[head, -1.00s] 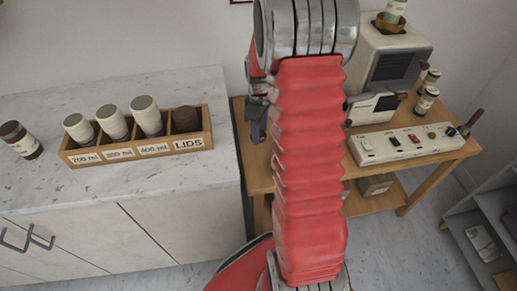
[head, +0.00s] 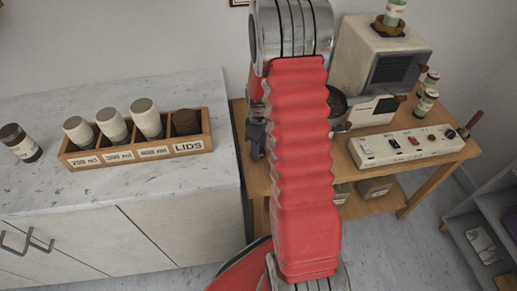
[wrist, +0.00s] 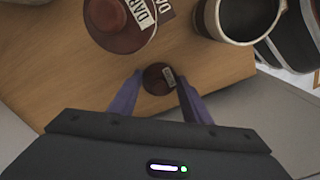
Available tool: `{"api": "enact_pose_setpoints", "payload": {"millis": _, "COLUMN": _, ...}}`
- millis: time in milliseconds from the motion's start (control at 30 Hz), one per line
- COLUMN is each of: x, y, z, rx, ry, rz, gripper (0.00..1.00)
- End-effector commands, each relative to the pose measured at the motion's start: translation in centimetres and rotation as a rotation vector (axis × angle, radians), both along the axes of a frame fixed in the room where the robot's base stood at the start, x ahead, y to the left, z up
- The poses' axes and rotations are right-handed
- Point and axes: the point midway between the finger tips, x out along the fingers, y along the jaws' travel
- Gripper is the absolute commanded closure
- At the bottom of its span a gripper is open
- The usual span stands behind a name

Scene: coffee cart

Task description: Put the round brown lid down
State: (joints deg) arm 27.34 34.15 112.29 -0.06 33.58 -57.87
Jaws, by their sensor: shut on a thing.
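The round brown lid (wrist: 154,83) shows between my fingertips in the wrist view, with a small pale label at its right side. My gripper (wrist: 158,84) is shut on it, with one purple finger on each side. Below the lid is the wooden table top; the gap between them cannot be judged. In the head view my gripper (head: 256,138) shows only in part at the left edge of my red arm, over the left end of the wooden table (head: 237,118). The lid is not visible there.
In the wrist view, a brown jar (wrist: 118,22) labelled DARK and a pale cup (wrist: 208,20) with dark contents stand close beyond the lid. A switch panel (head: 405,147) and grinder-like machine (head: 352,58) stand right. A compartmented LIDS box (head: 137,152) stands on the marble counter (head: 110,190).

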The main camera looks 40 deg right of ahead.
Motion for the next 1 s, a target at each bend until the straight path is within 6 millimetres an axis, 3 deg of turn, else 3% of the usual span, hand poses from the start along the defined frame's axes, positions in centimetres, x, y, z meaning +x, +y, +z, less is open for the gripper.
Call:
{"api": "enact_pose_setpoints", "payload": {"millis": 433, "x": -0.02, "y": -0.06, "z": -0.67, "rx": 0.0, "ry": 0.0, "rz": -0.001, "gripper": 0.78}}
{"api": "enact_pose_setpoints", "payload": {"millis": 467, "x": -0.01, "y": -0.06, "z": -0.63, "rx": -0.001, "ry": -0.001, "rz": -0.001, "gripper": 0.54}}
{"api": "enact_pose_setpoints", "payload": {"millis": 500, "x": -0.02, "y": -0.07, "z": -0.62, "rx": -0.001, "ry": -0.001, "rz": -0.001, "gripper": 0.51}}
{"api": "enact_pose_setpoints", "payload": {"millis": 700, "x": -0.03, "y": -0.09, "z": -0.62, "rx": 0.0, "ry": 0.0, "rz": -0.002, "gripper": 0.38}}
{"api": "enact_pose_setpoints", "payload": {"millis": 1000, "x": -0.03, "y": -0.11, "z": -0.47, "rx": -0.001, "ry": -0.001, "rz": -0.002, "gripper": 0.38}}
